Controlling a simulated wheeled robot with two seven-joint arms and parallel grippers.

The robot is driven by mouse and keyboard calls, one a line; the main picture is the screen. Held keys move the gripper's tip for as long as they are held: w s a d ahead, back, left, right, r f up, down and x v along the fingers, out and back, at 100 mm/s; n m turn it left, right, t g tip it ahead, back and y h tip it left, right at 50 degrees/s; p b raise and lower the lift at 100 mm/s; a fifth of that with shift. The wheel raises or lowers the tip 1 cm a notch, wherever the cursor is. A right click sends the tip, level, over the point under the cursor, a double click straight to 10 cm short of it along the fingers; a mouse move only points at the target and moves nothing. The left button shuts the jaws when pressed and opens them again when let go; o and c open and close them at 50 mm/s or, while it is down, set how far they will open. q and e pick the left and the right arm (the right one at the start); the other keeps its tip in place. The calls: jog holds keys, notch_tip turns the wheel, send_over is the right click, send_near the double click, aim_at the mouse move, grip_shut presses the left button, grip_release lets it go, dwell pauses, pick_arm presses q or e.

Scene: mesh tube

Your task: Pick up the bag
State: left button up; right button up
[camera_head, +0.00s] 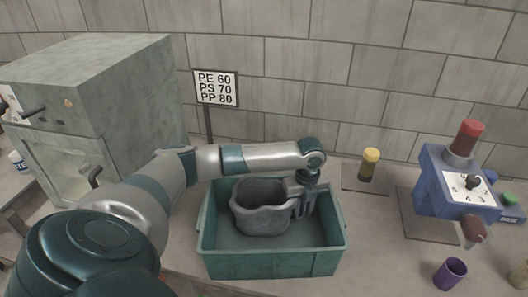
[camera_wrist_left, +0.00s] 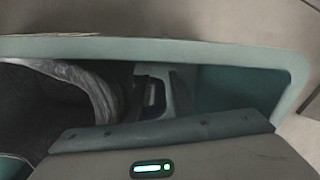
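The bag (camera_head: 262,209) is a grey, open-topped, wrinkled pouch standing in a teal bin (camera_head: 272,264). Its dark inside faces up. My left arm reaches over from the left, and my left gripper (camera_head: 304,207) points down into the bin at the bag's right edge. In the left wrist view the gripper (camera_wrist_left: 154,96) shows a gap between its fingers, and the bag's pale rim (camera_wrist_left: 88,78) lies just left of them. I cannot tell whether a finger touches the bag. The fingertips are partly hidden. My right gripper is out of view.
A sign on a post (camera_head: 216,88) stands behind the bin. A large grey oven-like box (camera_head: 90,95) is at left. A yellow-capped jar (camera_head: 368,164), a blue machine (camera_head: 455,187) and a purple cup (camera_head: 450,273) are to the right. The bin's right side inside is empty.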

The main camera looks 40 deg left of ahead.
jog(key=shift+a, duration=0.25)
pick_arm(q)
grip_shut()
jog(key=shift+r, duration=0.15)
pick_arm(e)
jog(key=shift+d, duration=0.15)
